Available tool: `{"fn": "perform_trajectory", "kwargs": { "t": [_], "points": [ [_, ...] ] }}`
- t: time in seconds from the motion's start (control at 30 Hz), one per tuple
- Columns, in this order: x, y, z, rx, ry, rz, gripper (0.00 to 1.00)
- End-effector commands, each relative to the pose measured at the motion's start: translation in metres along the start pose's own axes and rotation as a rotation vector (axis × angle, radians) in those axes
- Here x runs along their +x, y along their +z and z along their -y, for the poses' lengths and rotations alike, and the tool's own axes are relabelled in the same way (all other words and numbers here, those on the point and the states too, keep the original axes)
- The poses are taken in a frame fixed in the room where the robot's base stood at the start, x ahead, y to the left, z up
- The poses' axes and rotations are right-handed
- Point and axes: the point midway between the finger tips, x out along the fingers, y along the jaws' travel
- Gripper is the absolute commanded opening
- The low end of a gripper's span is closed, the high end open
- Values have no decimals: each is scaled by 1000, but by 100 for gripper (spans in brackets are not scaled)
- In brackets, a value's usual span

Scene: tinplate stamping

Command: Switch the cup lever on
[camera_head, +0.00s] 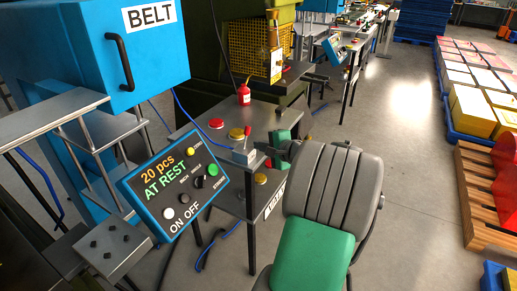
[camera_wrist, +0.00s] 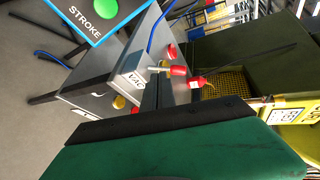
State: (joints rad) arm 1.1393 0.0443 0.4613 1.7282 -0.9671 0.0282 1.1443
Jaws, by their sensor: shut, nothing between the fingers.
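The lever stands on a small grey box (camera_head: 243,157) at the near edge of a grey metal table. Its red knob (camera_head: 248,131) is up in the head view.
A red button (camera_head: 216,123), a yellow button (camera_head: 236,134) and a red bottle (camera_head: 244,94) are on the table. A blue control panel (camera_head: 178,185) reading "AT REST" stands at left. A blue BELT cabinet (camera_head: 140,60) is behind it. Open floor lies right.

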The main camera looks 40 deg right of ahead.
Motion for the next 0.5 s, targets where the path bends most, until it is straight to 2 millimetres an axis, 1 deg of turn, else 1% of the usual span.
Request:
{"fn": "perform_trajectory", "kwargs": {
  "t": [0.03,0.1,0.13,0.23,0.5],
  "points": [
    [-10,-37,-10,102,-71,-32,0],
    [-24,-63,-8,199,-144,-50,0],
    [-28,-70,-7,223,-164,-54,0],
    [-34,-77,-3,257,-193,-57,0],
    [-33,-76,-2,254,-190,-56,0]
  ]
}}
